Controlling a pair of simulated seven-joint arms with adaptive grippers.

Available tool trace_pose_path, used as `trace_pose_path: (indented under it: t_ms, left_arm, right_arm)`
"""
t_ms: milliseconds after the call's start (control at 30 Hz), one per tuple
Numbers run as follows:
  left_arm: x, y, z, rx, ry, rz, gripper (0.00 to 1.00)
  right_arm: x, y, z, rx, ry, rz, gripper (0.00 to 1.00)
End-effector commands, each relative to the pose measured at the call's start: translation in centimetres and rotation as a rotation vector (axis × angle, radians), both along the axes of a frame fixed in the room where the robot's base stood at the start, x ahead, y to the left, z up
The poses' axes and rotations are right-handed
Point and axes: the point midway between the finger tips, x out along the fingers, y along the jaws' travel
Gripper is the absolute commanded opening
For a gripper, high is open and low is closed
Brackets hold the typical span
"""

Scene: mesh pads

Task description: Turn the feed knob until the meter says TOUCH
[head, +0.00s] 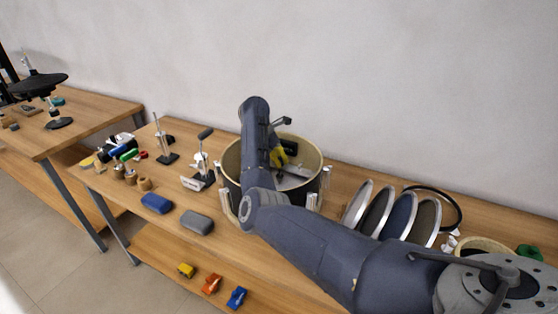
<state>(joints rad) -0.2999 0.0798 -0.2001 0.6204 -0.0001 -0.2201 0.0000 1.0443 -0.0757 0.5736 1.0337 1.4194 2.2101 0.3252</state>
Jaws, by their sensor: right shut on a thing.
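A round drum shell (233,158) with a cream wall and silver lugs stands open on the bench. My right arm reaches over it from the right and hides part of its mouth. My right gripper (279,157), dark with yellow, is low inside the shell and mostly behind my arm. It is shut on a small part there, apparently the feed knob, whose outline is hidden. A small dark panel (290,146) inside the shell may be the meter; no reading is legible. My left gripper is not in view.
Several round pads (402,216) stand in a row right of the shell, near a black hoop (455,207). Left are small stands (201,169), a blue case (157,203) and a grey case (197,222). Toy cars (211,284) lie on the lower shelf.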

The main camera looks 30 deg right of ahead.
Motion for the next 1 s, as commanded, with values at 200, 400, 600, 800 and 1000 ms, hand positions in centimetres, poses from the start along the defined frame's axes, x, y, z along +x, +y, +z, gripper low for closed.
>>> trace_pose_path:
  t_ms: [200, 400, 600, 800, 1000]
  left_arm:
    - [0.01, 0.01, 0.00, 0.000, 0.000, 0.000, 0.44]
    - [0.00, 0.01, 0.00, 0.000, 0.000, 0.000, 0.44]
    - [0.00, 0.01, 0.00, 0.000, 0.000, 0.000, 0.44]
    - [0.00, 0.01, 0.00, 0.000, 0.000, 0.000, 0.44]
    - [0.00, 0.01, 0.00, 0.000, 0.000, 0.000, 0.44]
  right_arm:
    - [0.09, 0.08, -0.01, 0.003, 0.000, -0.121, 0.00]
    - [0.09, 0.06, -0.05, 0.003, 0.001, -0.190, 0.00]
    - [0.10, 0.08, -0.05, 0.003, 0.000, -0.217, 0.00]
    - [0.10, 0.08, -0.06, 0.003, 0.000, -0.220, 0.00]
    - [0.10, 0.10, -0.07, 0.003, 0.000, -0.219, 0.24]
